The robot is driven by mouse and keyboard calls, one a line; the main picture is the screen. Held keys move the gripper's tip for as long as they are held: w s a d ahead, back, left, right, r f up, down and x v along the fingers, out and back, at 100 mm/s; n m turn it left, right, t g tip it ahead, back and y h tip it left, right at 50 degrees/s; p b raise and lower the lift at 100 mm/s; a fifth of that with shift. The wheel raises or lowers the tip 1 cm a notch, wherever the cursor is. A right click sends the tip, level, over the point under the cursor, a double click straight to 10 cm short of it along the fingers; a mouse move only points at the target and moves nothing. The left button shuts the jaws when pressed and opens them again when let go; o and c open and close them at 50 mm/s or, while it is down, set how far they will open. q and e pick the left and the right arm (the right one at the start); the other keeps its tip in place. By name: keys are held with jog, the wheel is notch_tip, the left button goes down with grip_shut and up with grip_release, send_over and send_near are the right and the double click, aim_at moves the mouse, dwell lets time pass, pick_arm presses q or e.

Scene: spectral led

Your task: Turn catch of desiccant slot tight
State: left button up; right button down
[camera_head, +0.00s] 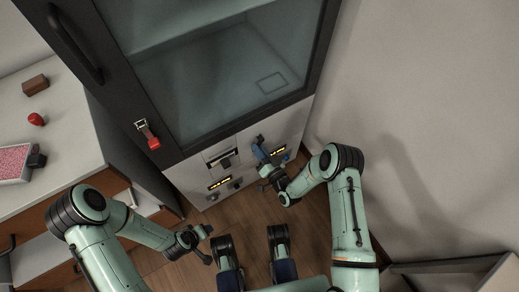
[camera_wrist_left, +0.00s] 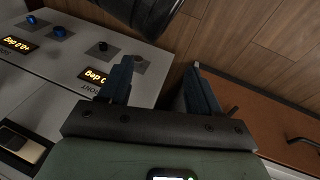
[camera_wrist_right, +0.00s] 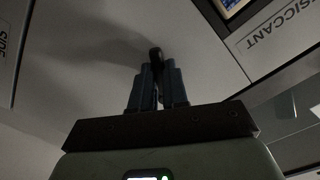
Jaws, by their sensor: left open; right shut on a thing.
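The desiccant slot's catch (camera_wrist_right: 156,53) is a small dark knob on the pale cabinet front, beside a label reading "...SICCANT" in the right wrist view. My right gripper (camera_wrist_right: 158,72) is shut on this catch, and its blue fingers hide the lower part. In the head view my right gripper (camera_head: 259,146) reaches the upper right part of the lower cabinet front. My left gripper (camera_wrist_left: 160,78) is open and empty, away from the catch. In the head view the left gripper (camera_head: 209,246) hangs over the wooden floor.
The lower cabinet front has lit displays (camera_wrist_left: 18,44) and several knobs (camera_wrist_left: 59,32). Above it is a glass door (camera_head: 230,80) with a red-tagged latch (camera_head: 149,135). A counter (camera_head: 60,120) stands at left with a red object (camera_head: 36,119) on it. A wall is at right.

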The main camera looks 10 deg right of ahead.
jog(key=shift+s+a+f, duration=0.1)
jog(key=shift+s+f, duration=0.05)
jog(key=shift+f, duration=0.05)
jog(key=c, duration=1.1)
grip_release()
jog(key=shift+r, duration=0.1)
jog(key=shift+c, duration=0.2)
pick_arm(q)
jog(key=shift+g+h, duration=0.3)
jog(key=shift+g, duration=0.3)
jog(key=s+r, duration=0.1)
jog(key=s+d+r+p, duration=0.1)
jog(key=s+d+p, duration=0.1)
jog(key=s, duration=0.1)
jog(key=shift+r, duration=0.4)
pick_arm(e)
jog(key=v, duration=1.3)
jog(key=shift+s, duration=0.15)
